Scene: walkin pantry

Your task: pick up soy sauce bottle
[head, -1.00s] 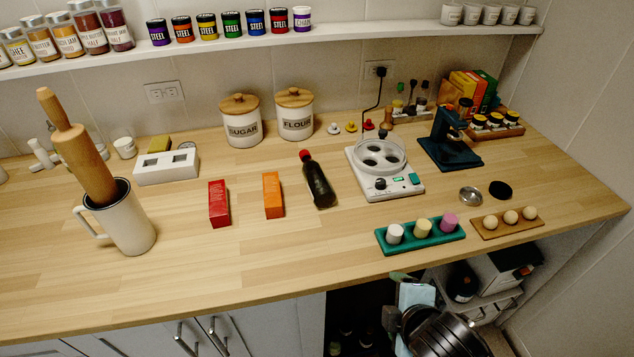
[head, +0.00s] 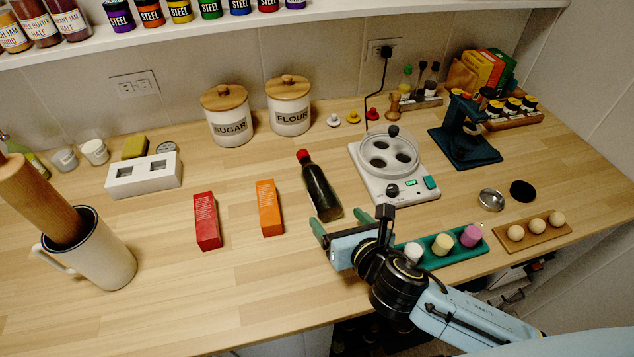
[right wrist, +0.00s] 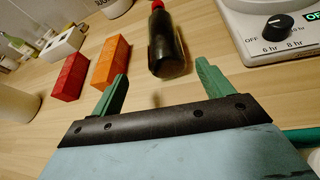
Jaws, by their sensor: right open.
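The soy sauce bottle (head: 320,191) is dark with a red cap. My right gripper (head: 350,218) is over the counter just in front of the bottle's base. In the right wrist view the bottle (right wrist: 166,44) is ahead of the gripper, in line with the gap between the green fingers (right wrist: 160,88). The fingers are apart with nothing between them and do not touch the bottle. My left gripper is not in view.
An orange box (head: 269,208) and a red box (head: 207,221) lie left of the bottle. The white dehydrator (head: 394,170) is close on its right. A green tray (head: 455,252) with small cylinders is beside my right arm. Sugar (head: 229,115) and flour (head: 289,106) canisters stand behind.

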